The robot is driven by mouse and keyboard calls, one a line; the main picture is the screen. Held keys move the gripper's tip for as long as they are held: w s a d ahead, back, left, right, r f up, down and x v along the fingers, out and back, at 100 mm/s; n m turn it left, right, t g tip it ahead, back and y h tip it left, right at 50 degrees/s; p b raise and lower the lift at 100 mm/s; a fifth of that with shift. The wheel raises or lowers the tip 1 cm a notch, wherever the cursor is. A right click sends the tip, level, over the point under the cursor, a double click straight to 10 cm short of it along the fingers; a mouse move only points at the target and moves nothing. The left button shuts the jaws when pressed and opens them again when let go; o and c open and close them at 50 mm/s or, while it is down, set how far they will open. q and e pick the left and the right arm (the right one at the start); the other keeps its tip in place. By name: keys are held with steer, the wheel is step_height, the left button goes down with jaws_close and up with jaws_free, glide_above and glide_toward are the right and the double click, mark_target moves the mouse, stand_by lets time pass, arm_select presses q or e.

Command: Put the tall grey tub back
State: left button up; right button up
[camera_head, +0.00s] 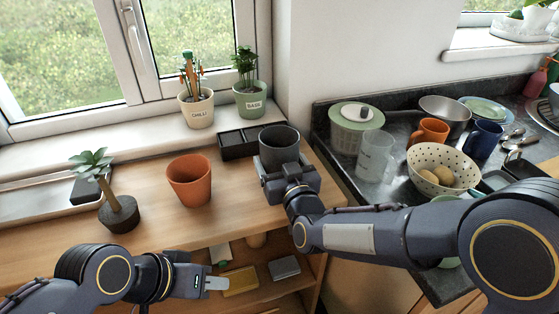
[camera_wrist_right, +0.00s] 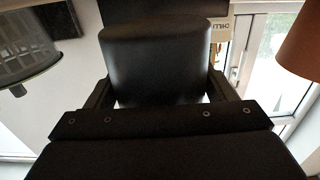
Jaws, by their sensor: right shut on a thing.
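The tall grey tub (camera_head: 279,146) is dark and upright at the right end of the wooden counter, just beside a black tray (camera_head: 238,144). My right gripper (camera_head: 285,172) is shut on it from the near side. In the right wrist view the tub (camera_wrist_right: 158,62) fills the space between the two fingers (camera_wrist_right: 160,95). The gripper hides the tub's lower part, so I cannot tell whether its base touches the counter. My left gripper (camera_head: 216,283) is low at the front, away from the tub; its finger gap cannot be made out.
A terracotta pot (camera_head: 189,180) stands left of the tub, with a potted succulent (camera_head: 119,212) further left. Two herb pots, chilli (camera_head: 197,108) and basil (camera_head: 250,101), sit on the windowsill. Right are a jug (camera_head: 374,156), a colander (camera_head: 443,171) and mugs. Bare counter lies between pot and tub.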

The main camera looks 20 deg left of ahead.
steer(key=shift+f+b, duration=1.15)
steer(key=shift+b, duration=0.15)
steer(key=o, duration=1.3)
steer(key=shift+f, duration=0.1)
steer(key=shift+c, duration=0.2)
steer(key=shift+s, duration=0.1)
